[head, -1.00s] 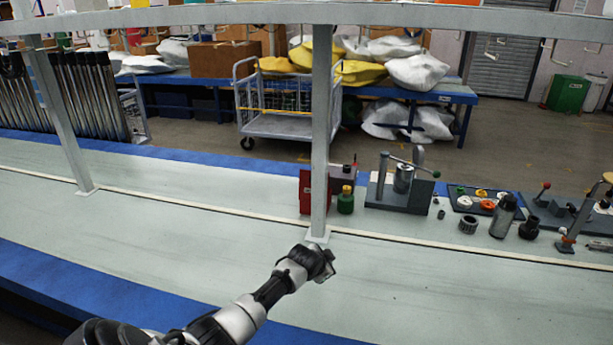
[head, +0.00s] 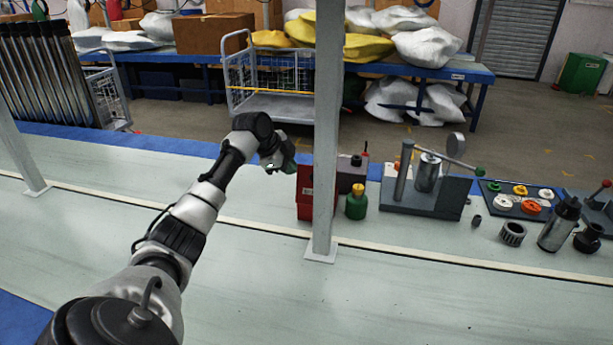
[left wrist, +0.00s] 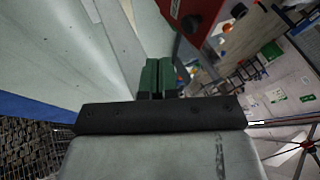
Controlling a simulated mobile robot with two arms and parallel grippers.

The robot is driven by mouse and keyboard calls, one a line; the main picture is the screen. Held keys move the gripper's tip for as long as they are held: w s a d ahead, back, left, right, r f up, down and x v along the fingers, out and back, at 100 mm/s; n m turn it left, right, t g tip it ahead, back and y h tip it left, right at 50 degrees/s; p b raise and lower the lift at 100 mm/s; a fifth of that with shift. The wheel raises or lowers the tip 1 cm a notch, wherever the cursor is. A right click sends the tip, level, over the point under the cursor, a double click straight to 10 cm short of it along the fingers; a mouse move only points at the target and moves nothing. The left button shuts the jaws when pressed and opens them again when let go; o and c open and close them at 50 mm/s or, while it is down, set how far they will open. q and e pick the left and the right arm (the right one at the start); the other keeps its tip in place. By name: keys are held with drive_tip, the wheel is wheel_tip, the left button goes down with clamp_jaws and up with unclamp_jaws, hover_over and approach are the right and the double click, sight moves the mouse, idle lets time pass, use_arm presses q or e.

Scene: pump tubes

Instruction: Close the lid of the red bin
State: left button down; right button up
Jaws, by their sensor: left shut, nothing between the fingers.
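The red bin (head: 304,205) stands on the bench behind the foot of the grey upright post, which hides part of it. I cannot tell clearly how its lid stands. My left gripper (head: 270,168) is just left of the bin's upper part in the head view, and its fingertips are hard to make out there. In the left wrist view the two green fingers (left wrist: 158,76) are together and empty. A red surface (left wrist: 192,14) with dark round spots, apparently the bin, lies beyond them at the top, with a gap between. My right gripper is not in view.
The grey post (head: 326,130) rises right of my gripper. A green bottle (head: 356,202) stands right of the bin, with a lever press (head: 428,185) beyond it. The bench top (head: 240,270) in front is clear.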

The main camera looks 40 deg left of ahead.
use_arm(q)
drive_tip(key=w+f+b, duration=0.1)
drive_tip(key=w+f, duration=0.6)
drive_tip(key=shift+w+a, duration=0.3)
drive_tip(key=shift+w, duration=0.05)
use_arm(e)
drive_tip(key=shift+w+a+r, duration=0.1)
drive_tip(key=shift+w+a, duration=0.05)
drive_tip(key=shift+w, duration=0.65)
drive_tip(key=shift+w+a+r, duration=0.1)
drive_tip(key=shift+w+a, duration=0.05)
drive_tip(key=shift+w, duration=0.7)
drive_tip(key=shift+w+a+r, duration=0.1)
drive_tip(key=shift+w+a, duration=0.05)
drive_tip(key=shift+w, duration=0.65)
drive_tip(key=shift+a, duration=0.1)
